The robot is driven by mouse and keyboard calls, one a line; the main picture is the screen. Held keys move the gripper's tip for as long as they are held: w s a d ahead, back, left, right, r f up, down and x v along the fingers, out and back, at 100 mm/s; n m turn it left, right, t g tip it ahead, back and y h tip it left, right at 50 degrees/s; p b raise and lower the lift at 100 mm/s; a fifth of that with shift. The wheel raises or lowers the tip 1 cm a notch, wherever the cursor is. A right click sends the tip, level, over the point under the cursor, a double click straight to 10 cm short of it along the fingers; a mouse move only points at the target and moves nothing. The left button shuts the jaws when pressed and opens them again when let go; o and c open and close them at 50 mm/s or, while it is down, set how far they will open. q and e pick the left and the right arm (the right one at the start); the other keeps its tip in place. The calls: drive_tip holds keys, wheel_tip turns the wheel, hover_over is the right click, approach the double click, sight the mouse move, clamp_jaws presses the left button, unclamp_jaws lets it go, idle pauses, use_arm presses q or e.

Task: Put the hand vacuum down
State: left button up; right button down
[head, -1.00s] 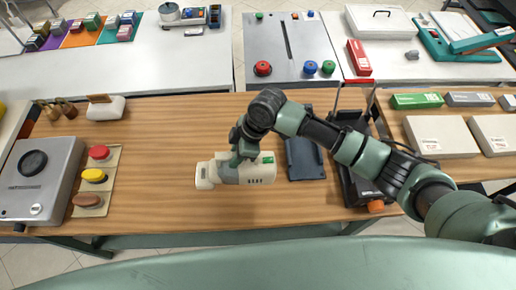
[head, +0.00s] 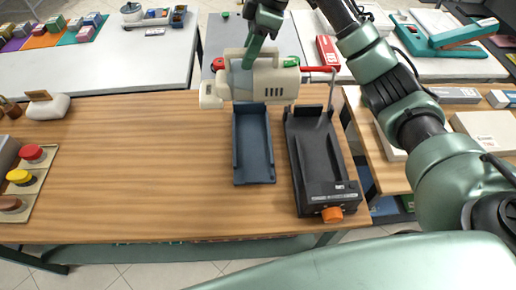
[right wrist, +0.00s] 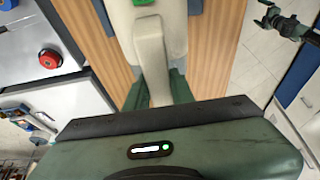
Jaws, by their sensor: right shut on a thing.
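The cream hand vacuum (head: 275,84) is in my right gripper (head: 254,54), which is shut on its handle. In the head view it is held level, its nozzle to the left, in front of the table's far edge and the back end of a dark blue open tray (head: 253,172). Its height above the table is hard to tell. In the right wrist view the cream handle (right wrist: 153,65) sits between the green fingers. A small dark green gripper (right wrist: 283,22), seemingly my left one, shows at the upper right there; its jaws are unclear.
A black device with an orange knob (head: 332,214) stands just right of the tray on the wooden table (head: 130,160). Red and yellow buttons (head: 20,177) sit at the left edge. A white counter (head: 110,65) is behind.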

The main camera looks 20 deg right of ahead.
drive_tip(key=shift+d+r, duration=0.3)
drive_tip(key=shift+d, duration=0.1)
drive_tip(key=shift+f, duration=0.15)
use_arm(q)
drive_tip(key=r+p, duration=0.1)
drive_tip(key=p, duration=0.1)
drive_tip(key=r+p, duration=0.1)
drive_tip(key=r, duration=0.1)
drive_tip(key=shift+a+p, duration=0.3)
drive_tip(key=shift+p, duration=0.05)
use_arm(e)
wheel_tip(320, 180, down, 19)
drive_tip(key=shift+a+f, duration=0.1)
drive_tip(key=shift+f, duration=0.05)
drive_tip(key=c, duration=1.3)
unclamp_jaws()
drive_tip(key=shift+f, duration=0.1)
use_arm(q)
drive_tip(key=shift+s, duration=0.1)
use_arm(e)
drive_tip(key=shift+o, duration=0.3)
drive_tip(key=shift+s, duration=0.1)
